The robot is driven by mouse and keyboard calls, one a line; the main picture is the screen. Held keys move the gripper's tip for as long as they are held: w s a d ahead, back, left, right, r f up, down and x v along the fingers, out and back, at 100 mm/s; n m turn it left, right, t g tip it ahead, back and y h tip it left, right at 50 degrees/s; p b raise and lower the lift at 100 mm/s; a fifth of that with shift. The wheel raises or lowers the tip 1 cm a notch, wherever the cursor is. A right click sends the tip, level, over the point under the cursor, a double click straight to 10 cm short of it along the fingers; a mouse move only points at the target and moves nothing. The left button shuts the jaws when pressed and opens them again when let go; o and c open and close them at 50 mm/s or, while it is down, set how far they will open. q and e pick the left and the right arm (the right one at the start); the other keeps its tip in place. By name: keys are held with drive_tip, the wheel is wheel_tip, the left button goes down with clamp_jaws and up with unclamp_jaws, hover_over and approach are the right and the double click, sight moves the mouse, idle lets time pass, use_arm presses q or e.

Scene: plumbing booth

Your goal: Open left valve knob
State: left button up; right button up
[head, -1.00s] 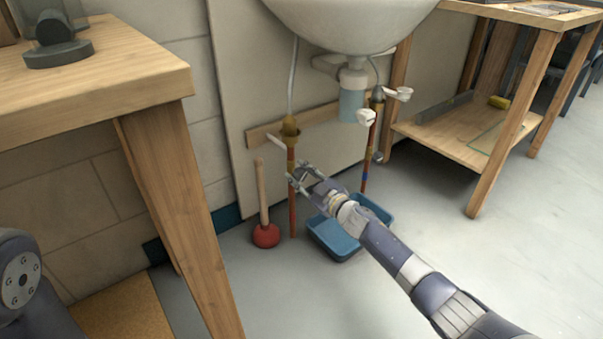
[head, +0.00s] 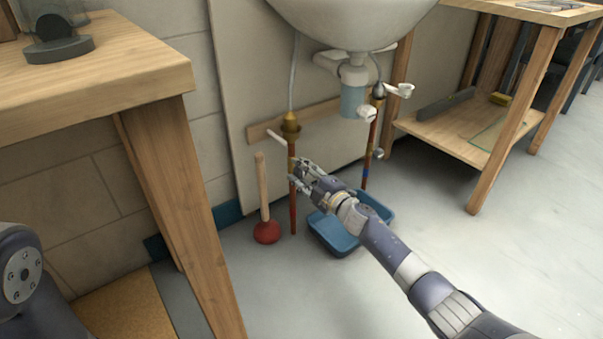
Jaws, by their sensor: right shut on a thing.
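The left copper pipe (head: 293,211) stands upright below the sink, with a brass fitting (head: 290,128) and a pale lever (head: 274,137) near its top. My right gripper (head: 297,172) is at this pipe, below the lever, with its fingers shut on the left valve knob. The fingers hide the knob almost wholly, so its angle cannot be told. A similar small grey knob (head: 378,153) shows on the right pipe (head: 370,140). My left gripper is out of view.
A red plunger (head: 266,232) stands left of the left pipe. A blue basin (head: 333,236) sits on the floor under my right forearm. The white sink (head: 350,22) hangs above. Wooden tables (head: 150,75) stand left and right (head: 545,60). Floor at right is clear.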

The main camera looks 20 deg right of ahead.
idle(0.5)
drive_tip(key=o, duration=1.1)
drive_tip(key=shift+c, duration=0.2)
drive_tip(key=shift+s, duration=0.15)
drive_tip(key=v, duration=1.1)
drive_tip(key=shift+s, duration=0.4)
drive_tip(key=shift+d, duration=0.1)
